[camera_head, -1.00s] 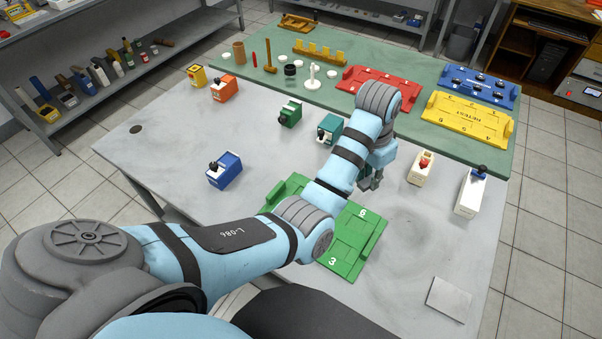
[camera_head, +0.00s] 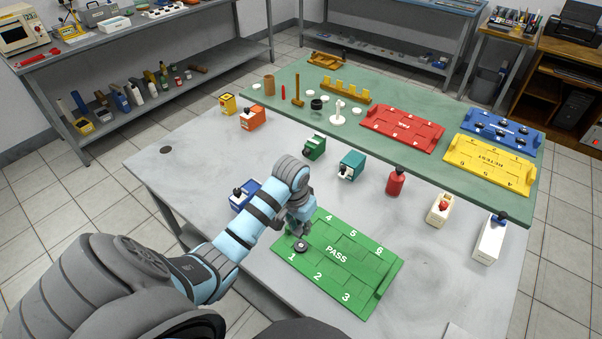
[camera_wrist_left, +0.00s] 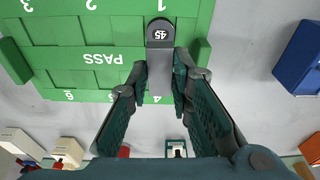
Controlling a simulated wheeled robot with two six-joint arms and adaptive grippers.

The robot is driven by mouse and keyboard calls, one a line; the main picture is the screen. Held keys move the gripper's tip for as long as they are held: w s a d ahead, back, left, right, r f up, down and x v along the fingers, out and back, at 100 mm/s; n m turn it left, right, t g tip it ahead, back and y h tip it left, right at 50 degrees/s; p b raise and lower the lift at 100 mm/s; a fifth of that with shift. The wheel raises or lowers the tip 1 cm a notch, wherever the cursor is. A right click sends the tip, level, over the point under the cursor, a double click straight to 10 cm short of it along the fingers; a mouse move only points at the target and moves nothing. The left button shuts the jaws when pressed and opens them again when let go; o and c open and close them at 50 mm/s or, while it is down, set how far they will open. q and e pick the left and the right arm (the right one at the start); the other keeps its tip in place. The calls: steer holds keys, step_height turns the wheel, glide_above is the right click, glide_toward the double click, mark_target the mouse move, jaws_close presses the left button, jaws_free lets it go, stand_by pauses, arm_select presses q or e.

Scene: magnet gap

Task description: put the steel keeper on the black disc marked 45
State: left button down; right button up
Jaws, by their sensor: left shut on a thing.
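The black disc marked 45 (camera_head: 301,245) lies on the green PASS tray (camera_head: 345,285), near number 1. It also shows in the left wrist view (camera_wrist_left: 159,33), beyond my fingertips. My left gripper (camera_head: 299,229) is low over the tray's left end, close to the disc. In the left wrist view my left gripper (camera_wrist_left: 161,80) is shut on a flat grey bar, the steel keeper (camera_wrist_left: 158,66). The keeper's far end meets or overlaps the disc's edge; I cannot tell if they touch. The fingers hide the keeper in the head view. My right gripper is out of view.
A blue block (camera_head: 243,194) with a black knob stands left of my gripper. A green block (camera_head: 314,148), a teal block (camera_head: 351,166) and a red bottle (camera_head: 396,181) stand behind the tray. Red (camera_head: 402,128), yellow (camera_head: 490,165) and blue (camera_head: 502,132) trays lie further back.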

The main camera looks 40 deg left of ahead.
mark_target(301, 244)
arm_select(q)
steer(key=f+b, duration=0.1)
steer(key=f, duration=0.6)
steer(key=shift+s+f, duration=0.15)
steer(key=shift+s, duration=0.05)
steer(key=c, duration=1.4)
jaws_free()
steer(key=shift+c, duration=0.2)
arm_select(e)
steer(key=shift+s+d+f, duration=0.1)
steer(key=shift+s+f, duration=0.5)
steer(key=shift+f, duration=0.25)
arm_select(q)
steer(key=r+p, duration=0.1)
steer(key=r, duration=0.3)
steer(key=s+r+p, duration=0.1)
steer(key=r, duration=0.3)
steer(key=r+p, duration=0.1)
steer(key=r, duration=0.3)
steer(key=shift+s+r, duration=0.1)
steer(key=shift+s, duration=0.3)
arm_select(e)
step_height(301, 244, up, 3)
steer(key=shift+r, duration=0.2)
